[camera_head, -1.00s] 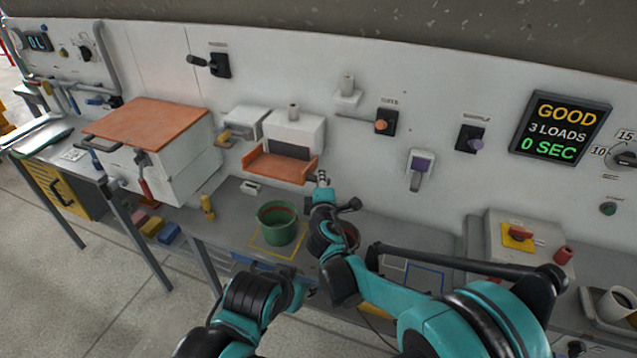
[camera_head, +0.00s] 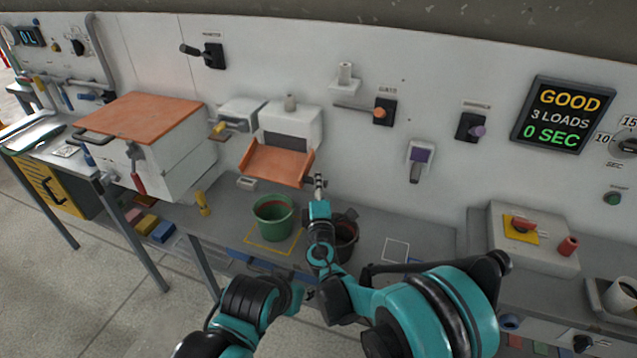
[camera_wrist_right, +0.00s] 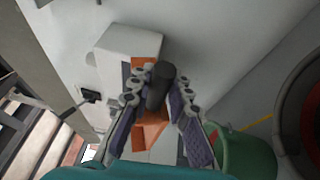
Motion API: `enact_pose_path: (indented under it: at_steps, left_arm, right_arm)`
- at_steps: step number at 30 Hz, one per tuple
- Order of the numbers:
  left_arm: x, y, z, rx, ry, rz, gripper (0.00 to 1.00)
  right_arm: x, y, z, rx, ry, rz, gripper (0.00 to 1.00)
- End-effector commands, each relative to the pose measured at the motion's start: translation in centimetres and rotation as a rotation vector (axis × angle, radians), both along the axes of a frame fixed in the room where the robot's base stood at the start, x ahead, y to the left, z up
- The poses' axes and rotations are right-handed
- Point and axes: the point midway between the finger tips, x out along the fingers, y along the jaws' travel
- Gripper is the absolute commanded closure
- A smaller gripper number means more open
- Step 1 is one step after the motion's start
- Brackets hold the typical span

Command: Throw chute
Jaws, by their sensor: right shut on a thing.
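The chute is an orange tray (camera_head: 276,165) below a white wall box (camera_head: 292,125); it slopes down toward the bench and also shows in the wrist view (camera_wrist_right: 152,133). My right gripper (camera_head: 319,183) is at the tray's right side. In the wrist view its two fingers (camera_wrist_right: 160,98) are closed around a dark cylindrical handle (camera_wrist_right: 162,80), with the tray behind it. The handle's joint to the tray is hidden. My left arm (camera_head: 255,300) is low in the head view, away from the chute; its fingers are too unclear to judge.
A green bucket (camera_head: 273,218) stands on the bench below the tray, within a yellow outline. A dark bucket (camera_head: 346,238) stands to its right, partly behind my right arm. A lever with an orange knob (camera_head: 379,112) is on the wall. The display (camera_head: 562,117) reads GOOD, 3 LOADS, 0 SEC.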

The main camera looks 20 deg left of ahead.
Motion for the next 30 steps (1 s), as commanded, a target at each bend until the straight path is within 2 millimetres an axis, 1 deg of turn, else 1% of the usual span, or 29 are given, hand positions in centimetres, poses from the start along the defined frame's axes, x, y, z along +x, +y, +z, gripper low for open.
enact_pose_path:
  at_steps: [11,12,14,24,26,29,30]
  left_arm:
    - [0.0,0.0,0.0,0.0,0.0,0.0,0.62]
    - [0.0,0.0,0.0,0.0,0.0,0.0,0.62]
    - [0.0,0.0,0.0,0.0,0.0,0.0,0.62]
    - [0.0,0.0,0.0,0.0,0.0,0.0,0.62]
    - [0.0,0.0,0.0,0.0,0.0,0.0,0.62]
    - [0.0,0.0,0.0,0.0,0.0,0.0,0.62]
    - [0.0,0.0,0.0,0.0,0.0,0.0,0.62]
  right_arm:
    - [-0.2,0.2,-0.1,-0.002,-0.003,0.006,1.0]
    - [-0.2,0.2,-0.1,-0.002,-0.003,0.006,0.77]
    - [-0.2,0.2,-0.1,-0.002,-0.003,0.005,0.62]
    - [-0.1,0.1,0.2,-0.001,-0.003,0.002,0.61]
    - [-0.1,0.1,0.6,-0.001,-0.003,0.002,0.61]
    - [-0.1,0.0,2.1,-0.001,-0.003,0.002,0.61]
    - [-0.1,0.0,3.0,-0.001,-0.003,0.002,0.61]
